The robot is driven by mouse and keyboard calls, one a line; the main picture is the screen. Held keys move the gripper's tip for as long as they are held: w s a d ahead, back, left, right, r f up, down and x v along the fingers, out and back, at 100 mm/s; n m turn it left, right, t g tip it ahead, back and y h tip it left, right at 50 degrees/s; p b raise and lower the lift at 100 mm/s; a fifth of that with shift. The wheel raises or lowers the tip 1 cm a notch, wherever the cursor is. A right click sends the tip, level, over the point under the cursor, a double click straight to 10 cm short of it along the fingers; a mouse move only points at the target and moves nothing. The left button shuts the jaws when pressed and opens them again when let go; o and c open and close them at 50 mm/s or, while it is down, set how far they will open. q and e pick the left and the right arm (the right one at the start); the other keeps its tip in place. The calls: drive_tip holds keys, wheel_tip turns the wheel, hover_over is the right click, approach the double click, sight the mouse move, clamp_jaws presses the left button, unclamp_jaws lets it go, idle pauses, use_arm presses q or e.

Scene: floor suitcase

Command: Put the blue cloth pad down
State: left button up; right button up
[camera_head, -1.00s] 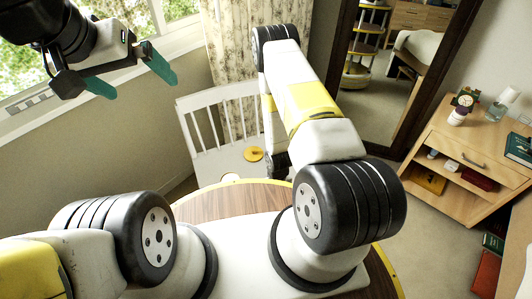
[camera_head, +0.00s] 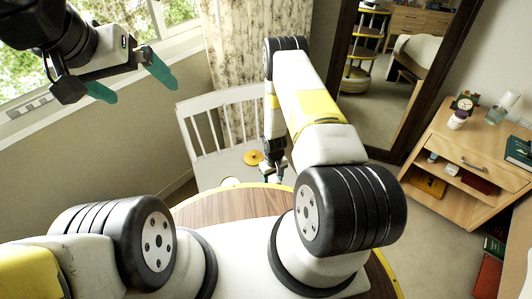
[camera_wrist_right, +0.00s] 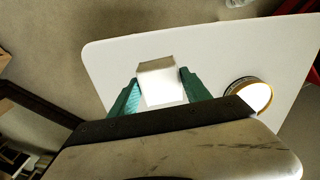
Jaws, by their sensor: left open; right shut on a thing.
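My right gripper (camera_head: 277,175) reaches down at the white chair (camera_head: 208,172), close over its seat. In the right wrist view its teal fingers (camera_wrist_right: 160,92) are shut on a small pale, boxy thing (camera_wrist_right: 158,68), beige on top and bright white on its near face. It does not look blue there, and I cannot tell if it is the cloth pad. I cannot tell whether it touches the white seat (camera_wrist_right: 115,55) below. No blue pad stands out in the head view. My left gripper (camera_head: 145,94) is open and empty, high at the left by the window.
A yellow disc (camera_head: 253,158) lies on the seat. A gold-rimmed round thing (camera_wrist_right: 236,84) lies right of the fingers in the right wrist view. A mirror (camera_head: 385,90) and a wooden cabinet (camera_head: 440,195) stand right.

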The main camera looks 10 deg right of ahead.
sight(272, 178)
drive_tip(key=shift+w+d+f, duration=0.1)
drive_tip(key=shift+w, duration=0.85)
drive_tip(key=shift+w+d+f, duration=0.1)
drive_tip(key=shift+w+d, duration=0.05)
drive_tip(key=shift+w, duration=0.9)
wheel_tip(272, 178, down, 3)
drive_tip(key=shift+s, duration=0.15)
drive_tip(key=o, duration=1.2)
